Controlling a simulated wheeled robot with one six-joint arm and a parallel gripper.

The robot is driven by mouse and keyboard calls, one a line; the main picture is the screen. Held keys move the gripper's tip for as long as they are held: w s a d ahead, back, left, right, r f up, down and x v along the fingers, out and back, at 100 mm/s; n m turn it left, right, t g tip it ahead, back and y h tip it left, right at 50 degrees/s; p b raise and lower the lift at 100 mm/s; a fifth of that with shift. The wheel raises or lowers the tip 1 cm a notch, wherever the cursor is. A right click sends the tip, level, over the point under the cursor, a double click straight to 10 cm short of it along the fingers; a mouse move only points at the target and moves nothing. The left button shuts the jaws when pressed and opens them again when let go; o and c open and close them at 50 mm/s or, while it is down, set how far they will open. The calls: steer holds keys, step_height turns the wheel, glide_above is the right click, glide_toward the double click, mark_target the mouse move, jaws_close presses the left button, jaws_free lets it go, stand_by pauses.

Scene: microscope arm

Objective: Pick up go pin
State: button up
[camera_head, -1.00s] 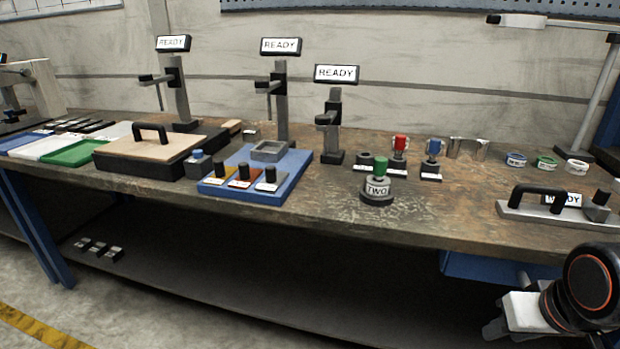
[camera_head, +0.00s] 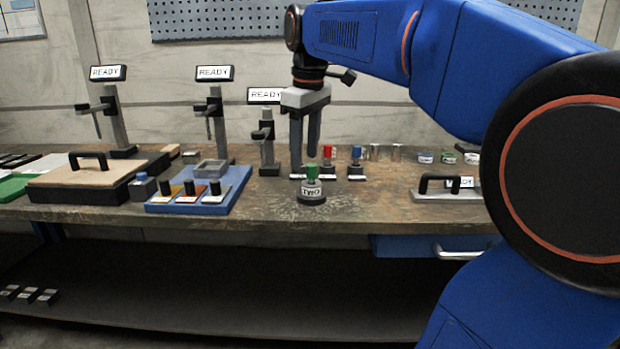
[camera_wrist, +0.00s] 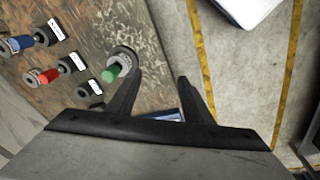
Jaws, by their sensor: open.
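The green-topped pin (camera_head: 312,172), likely the go pin, stands upright in a round dark-based holder (camera_head: 312,190) labelled TWO near the bench's front edge. My gripper (camera_head: 305,166) points down with its fingers apart and empty. In the head view its fingers hang just behind and above the green top. In the wrist view the green top (camera_wrist: 112,71) lies beside the left finger, outside the gap of my gripper (camera_wrist: 158,76). A red-topped piece (camera_head: 329,152) and a blue-topped piece (camera_head: 357,153) stand just behind; they also show at the wrist view's left.
A blue tray (camera_head: 228,199) with several black-knobbed pieces is to the left. A READY post (camera_head: 266,140) stands close left of my gripper. A handled grey plate (camera_head: 440,196) and several rings are to the right. Bare bench lies around the holder.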

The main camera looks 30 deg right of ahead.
steer(key=w+d+r+n+g, duration=0.2)
steer(key=w+d+r+n, duration=0.1)
steer(key=w+d+r, duration=0.6)
glide_above(312, 164)
steer(key=f, duration=1.2)
steer(key=shift+s+a+f, duration=0.1)
steer(key=shift+s+a, duration=0.1)
steer(key=shift+a, duration=0.05)
steer(key=shift+w+d+f, duration=0.1)
steer(key=shift+f, duration=1.35)
steer(key=shift+w+d+f, duration=0.1)
steer(key=shift+f, duration=1.35)
jaws_close()
